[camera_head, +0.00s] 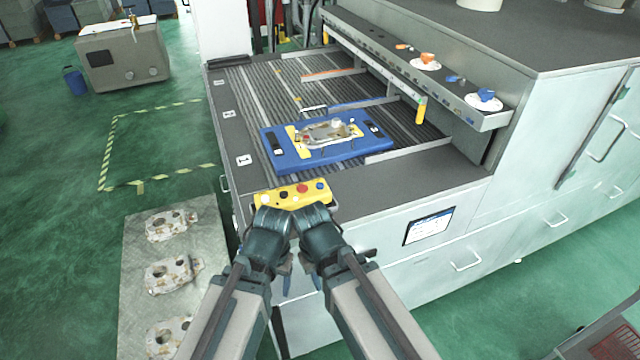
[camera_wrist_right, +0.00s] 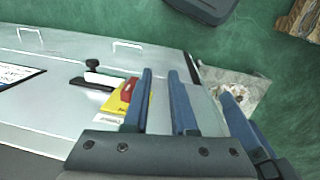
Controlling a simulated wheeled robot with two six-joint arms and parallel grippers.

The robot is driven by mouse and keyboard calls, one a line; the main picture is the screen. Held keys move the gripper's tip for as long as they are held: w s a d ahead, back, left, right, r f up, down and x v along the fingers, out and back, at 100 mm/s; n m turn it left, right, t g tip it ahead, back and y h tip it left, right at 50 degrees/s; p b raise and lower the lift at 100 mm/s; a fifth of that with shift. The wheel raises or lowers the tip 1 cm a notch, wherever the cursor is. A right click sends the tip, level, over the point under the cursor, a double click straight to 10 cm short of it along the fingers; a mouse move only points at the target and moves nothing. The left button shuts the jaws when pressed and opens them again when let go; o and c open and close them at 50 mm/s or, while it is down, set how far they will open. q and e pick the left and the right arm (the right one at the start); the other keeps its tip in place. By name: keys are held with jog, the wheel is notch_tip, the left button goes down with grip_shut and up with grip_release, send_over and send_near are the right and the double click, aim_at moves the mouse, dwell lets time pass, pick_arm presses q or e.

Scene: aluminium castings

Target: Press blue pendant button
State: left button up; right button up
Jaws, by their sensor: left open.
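The yellow pendant (camera_head: 262,203) lies at the near edge of the machine table in the head view, with several buttons along its top. The blue button (camera_head: 320,186) is at its right end, beside a red one (camera_head: 302,188). Both my wrists are close together just in front of the pendant. My left gripper (camera_head: 287,282) is open and partly hidden under its wrist. The blue button is not visible there.
A blue fixture (camera_head: 290,163) holding a casting sits on the slatted table behind the pendant. More castings (camera_head: 172,225) lie on a grey pallet (camera_head: 137,245) at the left. A shelf (camera_head: 492,121) with small parts overhangs the table's right side.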

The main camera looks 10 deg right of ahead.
grip_shut()
dwell(1.4)
